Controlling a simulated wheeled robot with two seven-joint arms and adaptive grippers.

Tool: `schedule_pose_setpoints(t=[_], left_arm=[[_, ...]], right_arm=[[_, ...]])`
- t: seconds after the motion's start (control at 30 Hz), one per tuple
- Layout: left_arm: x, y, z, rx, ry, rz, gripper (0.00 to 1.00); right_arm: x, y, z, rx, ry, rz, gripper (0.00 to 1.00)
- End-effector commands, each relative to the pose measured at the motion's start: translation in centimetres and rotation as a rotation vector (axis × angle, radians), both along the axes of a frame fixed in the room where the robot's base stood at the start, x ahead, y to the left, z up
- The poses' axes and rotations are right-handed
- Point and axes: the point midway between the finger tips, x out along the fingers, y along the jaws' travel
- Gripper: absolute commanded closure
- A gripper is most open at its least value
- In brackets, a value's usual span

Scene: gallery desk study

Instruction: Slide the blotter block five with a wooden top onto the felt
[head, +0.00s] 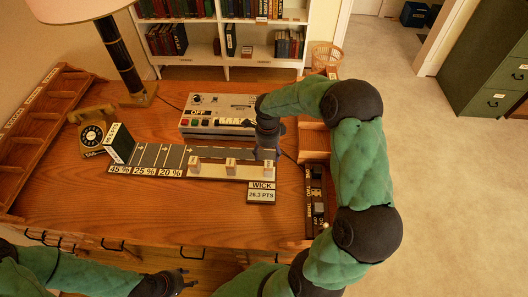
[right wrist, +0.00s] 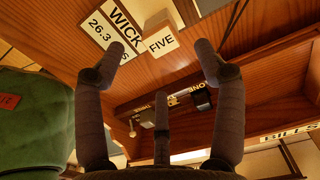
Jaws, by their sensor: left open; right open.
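A small pale block marked FIVE (right wrist: 161,41) shows in the right wrist view, beside the WICK card (right wrist: 112,30). In the head view, several small wooden-topped blocks, such as one at the middle (head: 231,166), stand on a cream strip (head: 212,172). Dark lanes (head: 145,156) lie left of it; I cannot tell which surface is the felt. My right gripper (head: 267,152) is open and low over the strip's right end. Its fingertips frame block FIVE in the wrist view; contact cannot be told. My left gripper (head: 180,282) is open, empty and off the desk's front edge.
A grey machine (head: 217,112) stands behind the strip. A dark box (head: 118,144), a phone (head: 92,133) and a lamp (head: 127,65) are on the left. A wooden tray (head: 314,196) lies along the right edge. The front of the desk (head: 130,212) is clear.

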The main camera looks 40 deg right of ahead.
Motion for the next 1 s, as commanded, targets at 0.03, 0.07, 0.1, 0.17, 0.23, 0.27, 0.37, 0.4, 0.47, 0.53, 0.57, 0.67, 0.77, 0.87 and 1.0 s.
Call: schedule_pose_setpoints(t=[0.03, 0.07, 0.1, 0.17, 0.23, 0.27, 0.37, 0.4, 0.47, 0.53, 0.57, 0.67, 0.77, 0.87, 1.0], left_arm=[[0.0, 0.0, -0.1, 0.000, 0.001, 0.000, 0.56], [0.0, 0.0, -0.1, 0.000, 0.001, 0.000, 0.56], [0.0, 0.0, -0.2, 0.000, 0.001, 0.000, 0.56], [0.0, 0.0, -0.3, 0.000, 0.001, 0.000, 0.56], [0.0, 0.0, -0.4, 0.000, 0.001, 0.000, 0.56], [0.0, 0.0, -0.5, 0.000, 0.001, 0.000, 0.56], [0.0, 0.0, -0.9, 0.000, 0.000, 0.000, 0.56], [0.0, 0.0, -1.0, 0.000, 0.000, 0.000, 0.56], [0.0, 0.0, -1.1, 0.000, 0.000, 0.000, 0.56], [0.0, 0.0, -1.3, 0.000, 0.000, 0.000, 0.56], [0.0, 0.0, -1.4, 0.000, 0.000, 0.000, 0.56], [0.0, 0.0, -1.6, 0.000, 0.000, 0.000, 0.56], [0.0, 0.0, -1.7, 0.000, 0.000, 0.000, 0.56], [0.0, 0.0, -1.7, 0.000, 0.000, 0.000, 0.56], [0.0, 0.0, -1.7, 0.000, 0.000, 0.000, 0.56]], right_arm=[[0.0, 0.0, -0.4, 0.001, 0.001, 0.000, 0.29], [0.0, 0.0, -0.6, 0.000, 0.001, 0.000, 0.29], [-0.1, 0.0, -1.0, 0.001, 0.002, 0.000, 0.29], [-0.1, 0.0, -1.7, 0.002, 0.004, 0.000, 0.29], [-0.1, 0.0, -2.7, 0.002, 0.002, 0.000, 0.29], [-0.1, 0.1, -3.3, 0.003, 0.003, 0.000, 0.29], [-0.1, 0.1, -5.0, 0.002, 0.004, 0.000, 0.29], [-0.2, 0.1, -5.7, 0.002, 0.004, 0.000, 0.29], [-0.1, 0.1, -6.7, 0.003, 0.003, 0.000, 0.29], [-0.1, 0.0, -7.7, 0.001, 0.003, 0.000, 0.29], [-0.1, 0.0, -8.1, 0.002, 0.002, 0.001, 0.29], [-0.1, 0.0, -9.3, 0.001, 0.002, 0.000, 0.29], [-0.1, 0.1, -10.1, 0.002, 0.002, 0.000, 0.29], [-0.1, 0.0, -10.5, 0.001, 0.000, 0.001, 0.29], [0.0, 0.0, -10.7, 0.001, -0.001, 0.001, 0.29]])
